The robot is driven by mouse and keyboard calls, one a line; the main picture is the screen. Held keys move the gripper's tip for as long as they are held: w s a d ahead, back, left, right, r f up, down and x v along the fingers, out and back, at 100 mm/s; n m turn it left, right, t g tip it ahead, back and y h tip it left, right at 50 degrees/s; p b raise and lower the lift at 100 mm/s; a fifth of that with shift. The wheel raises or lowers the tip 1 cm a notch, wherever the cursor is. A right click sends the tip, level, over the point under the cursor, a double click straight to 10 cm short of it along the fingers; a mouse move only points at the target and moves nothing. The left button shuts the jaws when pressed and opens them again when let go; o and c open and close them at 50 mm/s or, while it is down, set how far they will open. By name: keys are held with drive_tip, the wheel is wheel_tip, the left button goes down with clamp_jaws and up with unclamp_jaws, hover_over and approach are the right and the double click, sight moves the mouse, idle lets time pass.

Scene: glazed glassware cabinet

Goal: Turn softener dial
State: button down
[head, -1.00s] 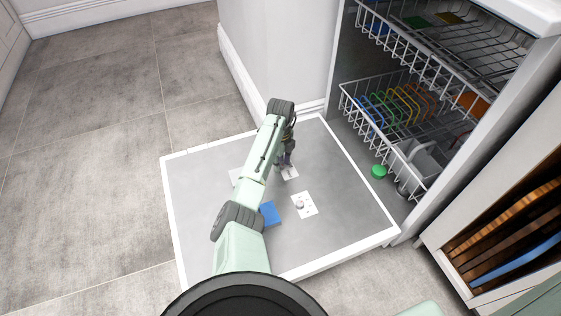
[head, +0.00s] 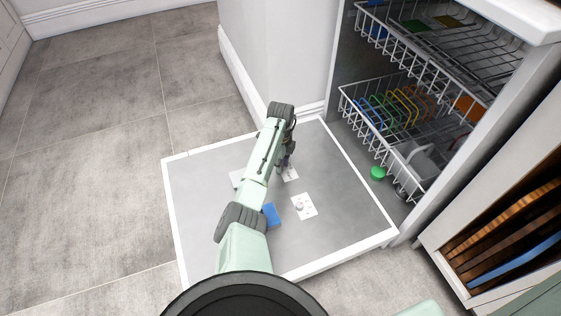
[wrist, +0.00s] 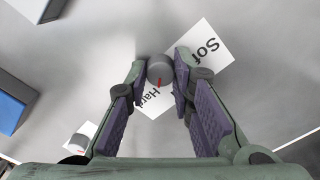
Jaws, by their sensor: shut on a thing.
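The softener dial (wrist: 160,70) is a small round grey knob with a red mark on its lower edge in the wrist view. It sits on a white label (wrist: 208,48) reading "Soft" and "Hard", with the red mark near "Hard". My gripper (wrist: 161,74) has its purple-padded fingers shut on the dial, one on each side. In the head view my gripper (head: 287,160) is low over the open door panel (head: 340,205). It hides the dial there, and only part of the label (head: 291,173) shows.
A second white plate with a knob (head: 304,205) lies nearby on the panel. A blue block (head: 271,214) is beside my arm. The lower rack (head: 385,120) and a green cap (head: 378,173) are to the right. Open floor (head: 90,150) lies left.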

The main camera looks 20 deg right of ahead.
drive_tip(key=n+p, duration=0.3)
drive_tip(key=n, duration=0.2)
drive_tip(key=shift+r+p, duration=0.2)
drive_tip(key=shift+p, duration=0.2)
drive_tip(key=n+p, duration=0.2)
drive_tip(key=n, duration=0.3)
drive_tip(key=shift+n, duration=0.4)
drive_tip(key=n+p, duration=0.1)
drive_tip(key=n, duration=0.5)
drive_tip(key=shift+f+p, duration=0.1)
drive_tip(key=shift+p, duration=0.3)
drive_tip(key=n, duration=0.5)
drive_tip(key=shift+p, duration=0.3)
drive_tip(key=shift+n, duration=0.4)
drive_tip(key=c, duration=1.4)
unclamp_jaws()
drive_tip(key=shift+o, duration=0.2)
